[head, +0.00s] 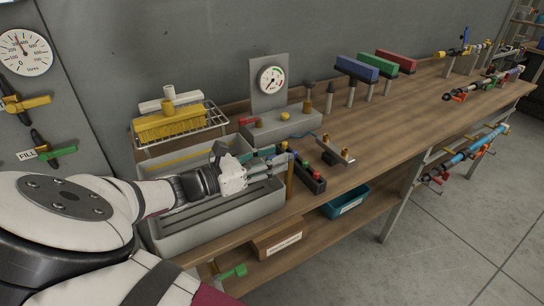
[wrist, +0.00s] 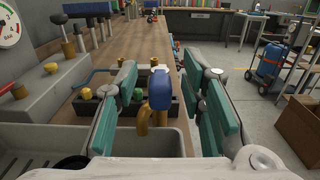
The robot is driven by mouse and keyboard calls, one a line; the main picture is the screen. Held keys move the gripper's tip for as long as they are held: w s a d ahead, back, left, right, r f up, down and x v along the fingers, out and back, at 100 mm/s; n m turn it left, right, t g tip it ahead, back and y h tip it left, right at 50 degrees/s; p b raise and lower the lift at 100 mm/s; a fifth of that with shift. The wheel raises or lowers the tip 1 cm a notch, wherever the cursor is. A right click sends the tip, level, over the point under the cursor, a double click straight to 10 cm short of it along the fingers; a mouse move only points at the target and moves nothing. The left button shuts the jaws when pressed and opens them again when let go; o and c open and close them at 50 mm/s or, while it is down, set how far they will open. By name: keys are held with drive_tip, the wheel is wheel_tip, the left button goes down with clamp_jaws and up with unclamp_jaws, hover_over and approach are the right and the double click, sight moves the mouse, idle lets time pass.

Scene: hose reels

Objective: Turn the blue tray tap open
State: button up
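The blue tray tap shows in the wrist view as a blue handle (wrist: 160,88) on a brass, curved spout (wrist: 143,122). In the head view my gripper (head: 279,162) reaches over the right end of the grey basin (head: 222,222). There the brass tap post (head: 289,182) shows just past the fingers, and most of the handle is hidden.
A black rack (head: 312,184) with coloured knobs stands just beyond the tap. A grey box with a gauge (head: 270,80) stands behind on the wooden bench (head: 375,135). Brushes and a wire rack (head: 180,125) are at the back left.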

drive_tip(key=shift+w+d, duration=0.15)
drive_tip(key=shift+d, duration=0.05)
clamp_jaws()
